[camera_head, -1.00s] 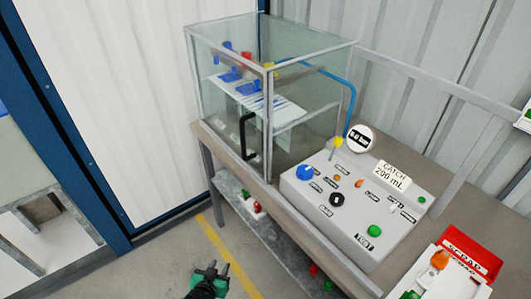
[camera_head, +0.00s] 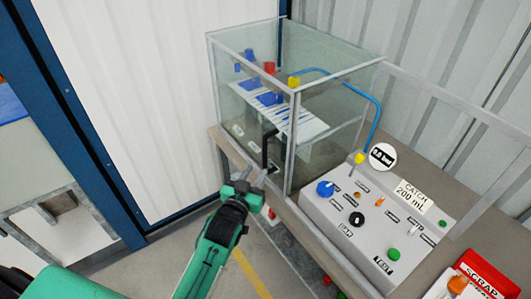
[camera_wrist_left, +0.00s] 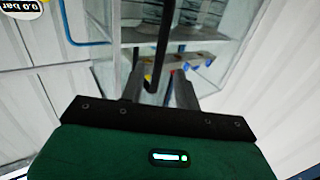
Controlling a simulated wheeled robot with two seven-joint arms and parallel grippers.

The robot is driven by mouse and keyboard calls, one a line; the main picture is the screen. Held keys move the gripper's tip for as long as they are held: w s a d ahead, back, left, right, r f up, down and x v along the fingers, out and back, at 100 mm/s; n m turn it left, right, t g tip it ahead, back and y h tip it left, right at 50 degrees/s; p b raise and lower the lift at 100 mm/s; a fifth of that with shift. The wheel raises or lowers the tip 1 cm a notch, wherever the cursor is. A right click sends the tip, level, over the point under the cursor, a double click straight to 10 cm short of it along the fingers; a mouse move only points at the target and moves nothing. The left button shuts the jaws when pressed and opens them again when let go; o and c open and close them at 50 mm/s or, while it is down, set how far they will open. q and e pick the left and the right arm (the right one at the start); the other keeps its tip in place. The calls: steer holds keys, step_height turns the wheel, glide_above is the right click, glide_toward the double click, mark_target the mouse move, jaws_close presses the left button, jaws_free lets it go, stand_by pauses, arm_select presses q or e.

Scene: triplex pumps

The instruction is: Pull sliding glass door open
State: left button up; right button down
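The glass box with a grey frame (camera_head: 290,95) stands on the bench, and its front glass panel (camera_head: 235,110) looks closed. A black bar handle (camera_head: 266,150) is on this panel near the front corner post. My left gripper (camera_head: 253,177) is in front of the panel, just below and beside the handle. In the left wrist view the handle (camera_wrist_left: 160,62) runs down between the two spread fingers (camera_wrist_left: 159,88), with gaps on both sides. I cannot tell whether the fingertips reach around it. My right gripper is not in view.
A control panel (camera_head: 345,222) with coloured knobs and a round gauge (camera_head: 383,156) stands right of the box. A red scrap bin (camera_head: 488,275) is at the lower right. The bench edge (camera_head: 300,222) runs below the box. Open floor lies in front.

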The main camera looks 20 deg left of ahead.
mark_target(264, 158)
arm_select(q)
steer(key=w, duration=0.2)
steer(key=w+p, duration=0.1)
steer(key=w, duration=0.1)
steer(key=w+p, duration=0.1)
steer(key=w, duration=0.2)
steer(key=shift+d+r, duration=0.1)
steer(key=shift+d, duration=0.15)
steer(key=shift+w, duration=0.5)
steer(key=shift+c, duration=0.2)
jaws_close()
